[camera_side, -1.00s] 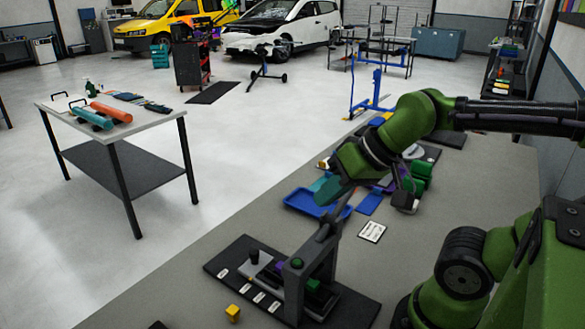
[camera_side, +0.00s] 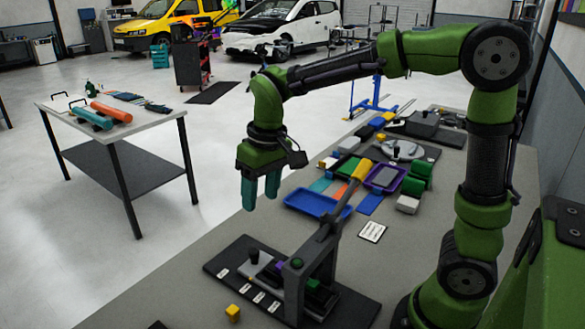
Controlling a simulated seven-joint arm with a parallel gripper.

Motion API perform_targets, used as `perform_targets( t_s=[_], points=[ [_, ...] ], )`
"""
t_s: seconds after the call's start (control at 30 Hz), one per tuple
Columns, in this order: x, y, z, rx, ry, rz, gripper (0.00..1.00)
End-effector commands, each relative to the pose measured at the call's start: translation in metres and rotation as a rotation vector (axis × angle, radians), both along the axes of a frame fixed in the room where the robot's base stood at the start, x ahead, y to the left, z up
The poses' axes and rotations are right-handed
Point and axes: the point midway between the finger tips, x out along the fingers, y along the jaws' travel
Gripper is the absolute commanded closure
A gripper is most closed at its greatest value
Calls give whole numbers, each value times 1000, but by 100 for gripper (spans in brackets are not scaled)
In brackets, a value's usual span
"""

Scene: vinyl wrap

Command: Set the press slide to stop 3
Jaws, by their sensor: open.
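The press (camera_side: 318,265) stands on a dark base plate at the front of the bench, with a lever arm slanting up to an orange-yellow handle. Its light grey slide (camera_side: 259,265) carries a black knob (camera_side: 254,256) and sits at the left part of the base. Several white stop labels (camera_side: 259,297) run along the base's front edge; their numbers are too small to read. My gripper (camera_side: 261,190) points down with teal fingers, open and empty, above and behind the slide, left of the blue tray.
A blue tray (camera_side: 312,204) lies behind the press, with coloured pieces and rolls to its right. A white card (camera_side: 372,232) lies right of the press. The raised lever stands right of my gripper.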

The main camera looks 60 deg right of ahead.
Motion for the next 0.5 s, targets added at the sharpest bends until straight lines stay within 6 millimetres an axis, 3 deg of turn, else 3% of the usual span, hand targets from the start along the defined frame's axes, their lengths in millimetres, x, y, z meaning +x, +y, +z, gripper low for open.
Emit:
perform_targets(
  t_s=[0.1, 0.2, 0.3, 0.5],
  points=[
    [26, 4, -7, -47, 75, 50, 47],
    [37, 2, 0, -70, 98, 72, 47],
    [35, 1, 8, -78, 107, 84, 47],
    [32, 1, -13, -76, 120, 91, 47]
  ],
)
